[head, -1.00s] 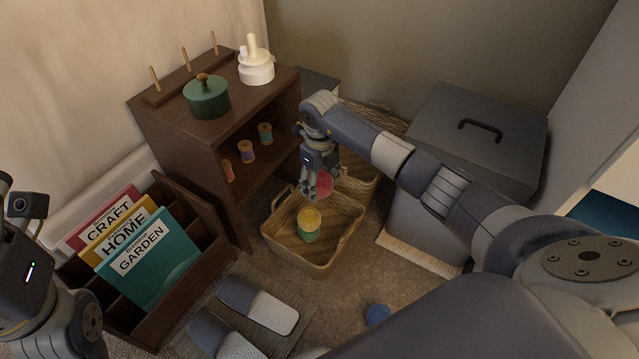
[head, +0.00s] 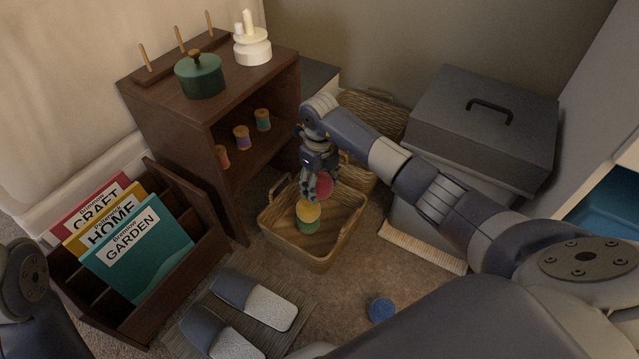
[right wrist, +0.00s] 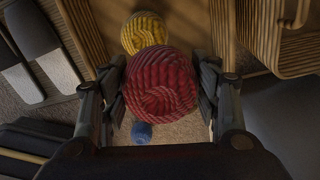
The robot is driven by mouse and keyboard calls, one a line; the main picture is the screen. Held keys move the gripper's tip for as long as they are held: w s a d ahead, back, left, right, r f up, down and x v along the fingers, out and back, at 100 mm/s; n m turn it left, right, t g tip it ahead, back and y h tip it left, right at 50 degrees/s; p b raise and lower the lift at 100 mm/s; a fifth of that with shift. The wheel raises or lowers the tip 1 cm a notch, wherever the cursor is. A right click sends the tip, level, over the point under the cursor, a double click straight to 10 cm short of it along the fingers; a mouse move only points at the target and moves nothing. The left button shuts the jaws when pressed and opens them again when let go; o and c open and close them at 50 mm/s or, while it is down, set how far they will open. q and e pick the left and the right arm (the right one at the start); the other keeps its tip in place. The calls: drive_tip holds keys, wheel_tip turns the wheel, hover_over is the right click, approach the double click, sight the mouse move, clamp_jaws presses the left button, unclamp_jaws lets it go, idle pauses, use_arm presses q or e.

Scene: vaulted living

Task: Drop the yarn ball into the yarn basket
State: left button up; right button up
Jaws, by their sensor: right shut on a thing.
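My right gripper (head: 318,188) is shut on a red yarn ball (head: 325,187). In the right wrist view the ball (right wrist: 160,82) sits between both fingers. The gripper holds it above the wicker yarn basket (head: 345,243), near the basket's back part. Inside the basket are a yellow yarn ball (head: 307,210) and a green one (head: 308,227), close together. The yellow ball also shows in the right wrist view (right wrist: 144,33), just beyond the red ball. A blue yarn ball (head: 381,310) lies on the carpet in front of the basket. My left gripper is out of view.
A dark wooden shelf (head: 196,140) with thread spools stands left of the basket. A magazine rack (head: 190,272) and grey slippers (head: 255,300) are at the lower left. A second wicker basket (head: 375,115) and a grey lidded box (head: 485,125) stand behind and right.

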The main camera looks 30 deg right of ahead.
drive_tip(key=o, duration=1.1)
wheel_tip(320, 180, up, 12)
drive_tip(key=shift+r, duration=0.1)
